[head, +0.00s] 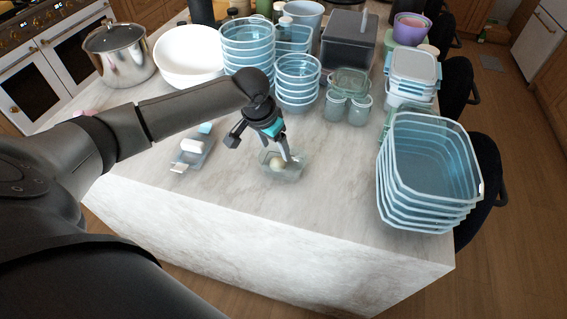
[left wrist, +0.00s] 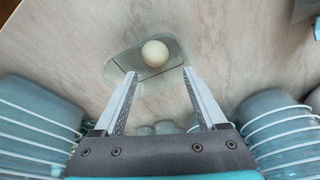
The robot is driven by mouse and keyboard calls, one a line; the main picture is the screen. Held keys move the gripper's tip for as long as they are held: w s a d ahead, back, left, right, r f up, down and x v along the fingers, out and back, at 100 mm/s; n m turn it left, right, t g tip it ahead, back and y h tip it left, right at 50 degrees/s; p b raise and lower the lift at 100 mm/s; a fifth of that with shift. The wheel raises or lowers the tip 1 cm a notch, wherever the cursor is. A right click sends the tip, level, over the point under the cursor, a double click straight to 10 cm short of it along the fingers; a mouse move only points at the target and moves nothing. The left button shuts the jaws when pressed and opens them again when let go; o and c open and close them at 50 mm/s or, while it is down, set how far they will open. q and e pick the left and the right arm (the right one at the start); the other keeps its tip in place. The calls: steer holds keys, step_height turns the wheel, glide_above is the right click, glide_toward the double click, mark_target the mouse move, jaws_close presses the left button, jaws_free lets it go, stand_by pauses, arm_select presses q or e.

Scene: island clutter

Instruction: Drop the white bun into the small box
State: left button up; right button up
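The white bun (head: 277,163) is a small pale ball lying inside the small box (head: 291,174), a clear low container on the marble island top. In the left wrist view the bun (left wrist: 155,53) rests within the rim of the box (left wrist: 128,63). My left gripper (head: 286,156) is just above the box. In the left wrist view its two fingers (left wrist: 159,75) are spread apart with nothing between them, and the bun lies beyond the tips. My right gripper is not in view.
A small tray with white and blue items (head: 192,148) sits left of the box. Stacked blue tubs (head: 430,160) stand at the right edge. Stacked bowls (head: 297,80), glass jars (head: 347,108), a white bowl (head: 188,55) and a steel pot (head: 120,58) fill the back. The front counter is clear.

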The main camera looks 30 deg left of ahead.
arm_select(q)
steer(key=shift+o, duration=0.8)
steer(key=p+v, duration=0.1)
steer(key=v, duration=1.4)
steer(key=shift+r+p, duration=0.15)
steer(key=shift+p, duration=0.2)
